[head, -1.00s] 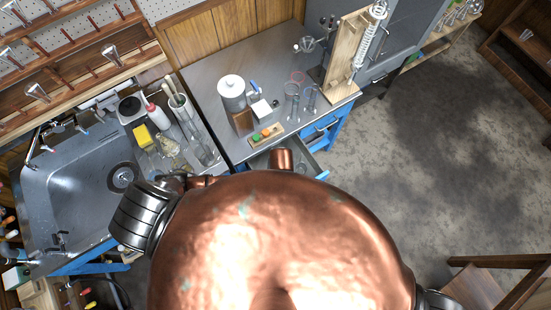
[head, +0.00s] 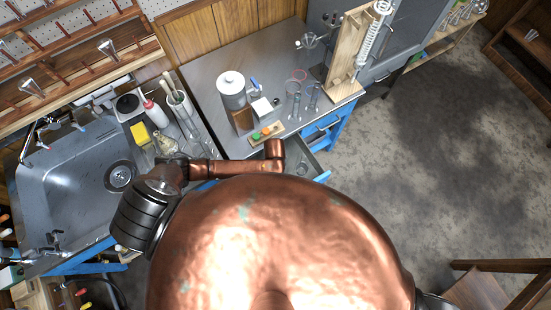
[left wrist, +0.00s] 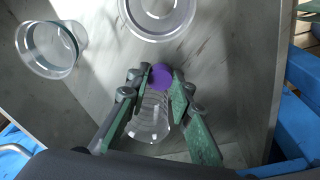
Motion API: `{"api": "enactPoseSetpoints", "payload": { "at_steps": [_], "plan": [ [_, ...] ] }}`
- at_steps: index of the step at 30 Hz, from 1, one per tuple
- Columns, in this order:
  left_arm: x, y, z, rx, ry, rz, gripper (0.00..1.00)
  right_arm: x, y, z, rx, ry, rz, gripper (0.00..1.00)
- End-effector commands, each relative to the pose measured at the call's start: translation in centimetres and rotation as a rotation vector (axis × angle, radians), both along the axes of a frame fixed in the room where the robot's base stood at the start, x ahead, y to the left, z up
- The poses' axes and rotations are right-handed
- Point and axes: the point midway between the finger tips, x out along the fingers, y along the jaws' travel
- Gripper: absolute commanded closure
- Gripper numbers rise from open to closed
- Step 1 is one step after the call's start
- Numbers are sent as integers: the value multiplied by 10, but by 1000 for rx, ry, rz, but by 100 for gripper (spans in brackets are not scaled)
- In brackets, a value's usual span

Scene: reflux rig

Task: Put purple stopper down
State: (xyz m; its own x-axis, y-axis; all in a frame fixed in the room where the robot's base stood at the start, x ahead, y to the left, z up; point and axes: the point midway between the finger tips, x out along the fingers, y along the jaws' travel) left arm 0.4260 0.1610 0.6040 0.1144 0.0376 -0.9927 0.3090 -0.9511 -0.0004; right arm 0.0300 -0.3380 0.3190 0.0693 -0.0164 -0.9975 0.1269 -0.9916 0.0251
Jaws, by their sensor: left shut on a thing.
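In the left wrist view, my left gripper (left wrist: 161,85) is shut on the purple stopper (left wrist: 161,77), whose round face shows between the fingertips. A clear glass vessel (left wrist: 150,122) shows between the fingers, close to the stopper; I cannot tell whether they touch. In the head view, the stopper and my left gripper are hidden behind my copper-coloured arm. A small wooden block with a green stopper (head: 256,136) and an orange stopper (head: 266,131) sits near the front edge of the steel bench (head: 205,88). My right gripper is in neither current view.
Clear beakers (head: 294,108) stand right of the block. A white-lidded canister (head: 231,88) stands behind it. A wooden stand with a coiled condenser (head: 372,40) is at the bench's right end. A drawer (head: 318,168) is open below the bench front. A sink (head: 75,185) lies left.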

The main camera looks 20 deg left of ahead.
Motion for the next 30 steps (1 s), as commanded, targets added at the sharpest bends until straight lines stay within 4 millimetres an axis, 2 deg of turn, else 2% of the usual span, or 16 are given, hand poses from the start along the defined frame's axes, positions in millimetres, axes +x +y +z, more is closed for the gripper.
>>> {"api": "enactPoseSetpoints", "payload": {
  "at_steps": [7,8,15,25,30],
  "plan": [
    [0,0,-1,0,0,1,90,0,-3,1,-3,1,2,63],
    [0,0,-2,0,0,1,79,0,-4,1,-4,1,2,63],
    [0,0,-1,0,0,1,62,-1,-4,1,-4,1,2,63],
    [0,0,2,-1,-1,0,62,-1,-4,1,-4,1,2,63],
    [-2,-2,24,-3,-2,1,62,1,-3,8,-3,-1,1,63]
  ]
}}
